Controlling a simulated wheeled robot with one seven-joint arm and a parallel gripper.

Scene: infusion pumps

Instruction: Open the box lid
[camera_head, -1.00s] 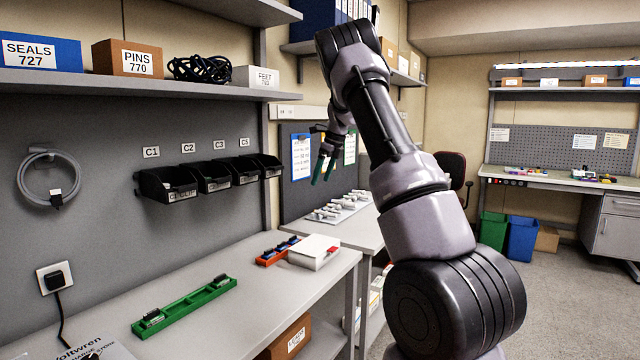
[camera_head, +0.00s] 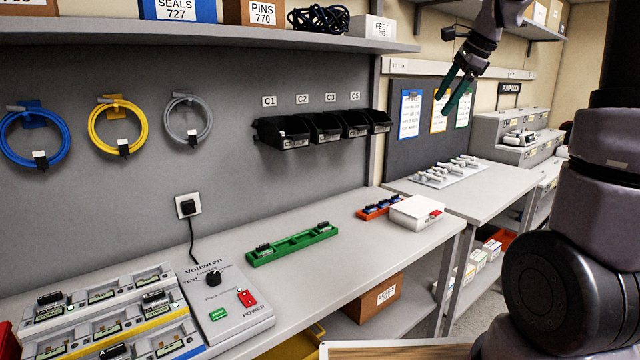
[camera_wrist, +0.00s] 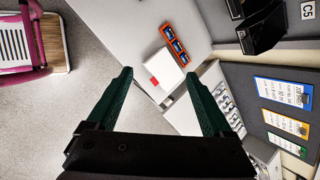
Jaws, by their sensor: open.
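A white box (camera_head: 416,212) with a red patch (camera_head: 435,214) on its front right side stands near the right end of the long grey bench. Its flat top looks closed. My gripper (camera_head: 443,105) is in the air above and beyond the box in the head view, with dark green fingers apart and nothing between them. In the wrist view the white box (camera_wrist: 165,68) shows past the open fingertips (camera_wrist: 158,75), apart from them, with its red patch at its left edge.
An orange-red tray (camera_head: 379,208) with blue items sits right beside the box. A green tray (camera_head: 292,244) lies farther left, and a Voltwren power unit (camera_head: 225,300) at the bench's left. Black bins (camera_head: 320,128) hang on the wall. A second table (camera_head: 465,190) holds a row of white parts.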

